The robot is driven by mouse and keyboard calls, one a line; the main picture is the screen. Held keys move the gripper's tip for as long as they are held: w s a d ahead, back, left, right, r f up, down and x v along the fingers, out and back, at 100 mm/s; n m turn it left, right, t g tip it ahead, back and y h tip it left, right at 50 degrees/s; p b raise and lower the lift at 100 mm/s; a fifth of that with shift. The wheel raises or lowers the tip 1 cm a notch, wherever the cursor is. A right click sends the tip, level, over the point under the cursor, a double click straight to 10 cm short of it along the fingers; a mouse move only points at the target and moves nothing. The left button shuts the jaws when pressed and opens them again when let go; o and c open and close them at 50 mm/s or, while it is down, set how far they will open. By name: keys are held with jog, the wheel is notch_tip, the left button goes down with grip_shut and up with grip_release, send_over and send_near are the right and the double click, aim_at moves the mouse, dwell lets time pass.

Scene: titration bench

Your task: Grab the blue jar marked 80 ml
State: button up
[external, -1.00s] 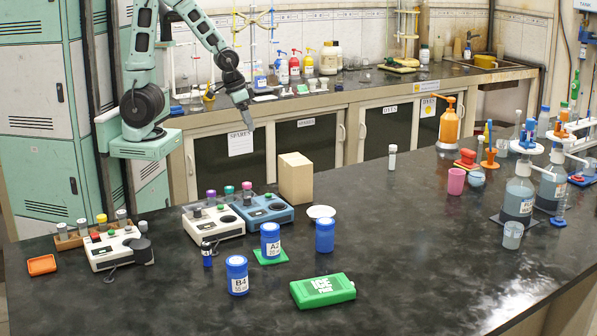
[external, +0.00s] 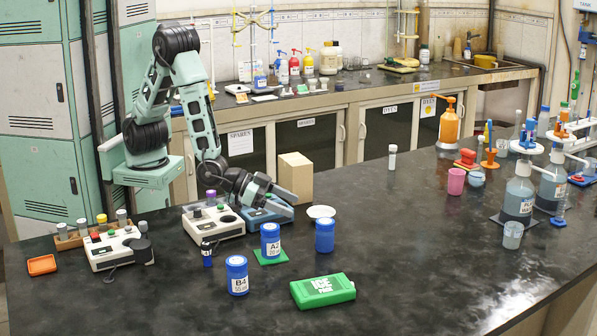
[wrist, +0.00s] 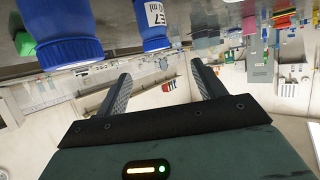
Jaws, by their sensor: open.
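Several blue jars stand on the dark bench. The rear right jar (external: 325,236) shows no label in the external view. In the wrist view, a jar labelled E7 (wrist: 148,22) has a partly cut volume line ending in "ml"; I cannot read the full number. Jar A2 (external: 270,240) stands on a green mat, and jar B4 (external: 237,276) is nearer the front; their volume print is too small to be sure of. My gripper (external: 291,203) is open and empty, behind and above the jars. Its spread fingers (wrist: 160,70) touch no jar.
A brown box (external: 295,178) stands behind my gripper. A white dish (external: 321,211) lies behind the rear right jar. Two instruments (external: 213,224) sit left of and under my arm.

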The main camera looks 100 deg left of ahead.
jog(key=p, duration=0.1)
send_near(331, 227)
jog(key=w+a, duration=0.1)
jog(key=w+a+f, duration=0.1)
jog(key=w, duration=0.2)
jog(key=shift+w+a+f, duration=0.2)
jog(key=shift+a+f, duration=0.2)
jog(key=shift+d+f+p+x, duration=0.2)
jog(key=shift+p+x, duration=0.2)
jog(key=shift+x, duration=0.9)
jog(key=shift+d+f+p+x, duration=0.15)
jog(key=shift+p+x, duration=0.25)
jog(key=shift+x, duration=0.95)
jog(key=shift+s, duration=0.2)
jog(key=shift+c, duration=0.3)
jog(key=c, duration=1)
jog(key=shift+c, duration=0.2)
